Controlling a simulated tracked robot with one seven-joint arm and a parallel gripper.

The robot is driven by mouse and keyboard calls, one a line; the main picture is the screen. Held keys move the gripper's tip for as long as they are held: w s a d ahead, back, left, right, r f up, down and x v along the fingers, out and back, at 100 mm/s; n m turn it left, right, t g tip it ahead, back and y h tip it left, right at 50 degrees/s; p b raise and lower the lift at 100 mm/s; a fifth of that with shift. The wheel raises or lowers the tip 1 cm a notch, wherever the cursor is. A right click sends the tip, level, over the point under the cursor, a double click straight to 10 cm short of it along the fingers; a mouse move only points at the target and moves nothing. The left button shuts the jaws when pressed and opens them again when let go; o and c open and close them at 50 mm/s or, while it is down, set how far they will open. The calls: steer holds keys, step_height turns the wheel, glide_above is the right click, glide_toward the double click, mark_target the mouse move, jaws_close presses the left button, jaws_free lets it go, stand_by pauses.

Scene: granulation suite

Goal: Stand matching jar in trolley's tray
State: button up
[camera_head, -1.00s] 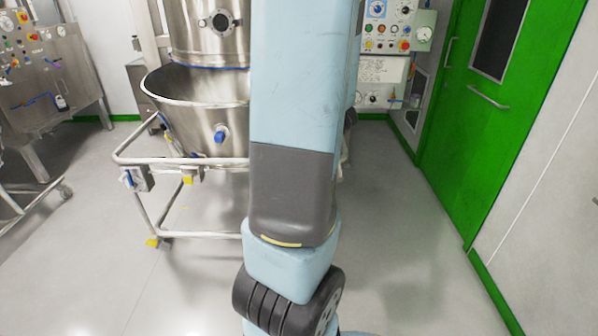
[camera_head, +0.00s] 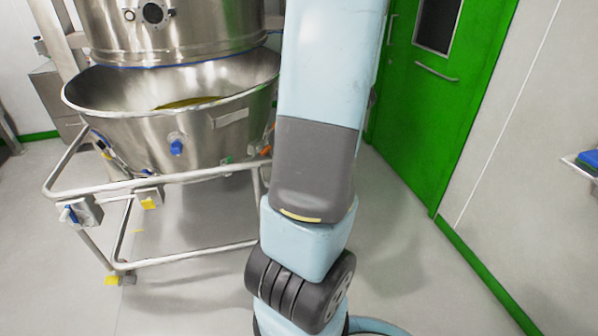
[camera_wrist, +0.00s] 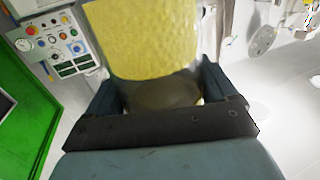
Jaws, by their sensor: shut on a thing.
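In the wrist view my gripper (camera_wrist: 172,108) is shut on a jar (camera_wrist: 163,90). The jar is clear, with a large yellow area over its side, which may be a label or its contents. Its top end is cut off by the picture edge. The fingers sit on either side of the jar's lower part in the picture. In the head view my arm stands in front of me, and the gripper and jar are out of that picture. No trolley with a tray can be made out for certain.
A large steel bowl (camera_head: 210,125) on a wheeled tubular frame (camera_head: 190,258) stands at the left in the head view. A green door (camera_head: 428,100) is at the right. A small shelf (camera_head: 582,168) with a blue item juts from the right wall. The floor between is clear.

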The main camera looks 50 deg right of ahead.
steer(key=shift+w+a, duration=0.15)
steer(key=shift+w, duration=0.3)
steer(key=d+f+n+y, duration=0.2)
steer(key=d+f+y, duration=0.1)
steer(key=f, duration=1.9)
steer(key=shift+w+a+f, duration=0.3)
steer(key=shift+w+f, duration=1.95)
steer(key=shift+w, duration=0.05)
steer(key=shift+w+a+f, duration=0.25)
steer(key=shift+w+f, duration=2)
steer(key=shift+f, duration=0.05)
steer(key=shift+w+a+f, duration=0.3)
steer(key=shift+w+f, duration=1.95)
steer(key=shift+w, duration=0.05)
steer(key=shift+f, duration=0.1)
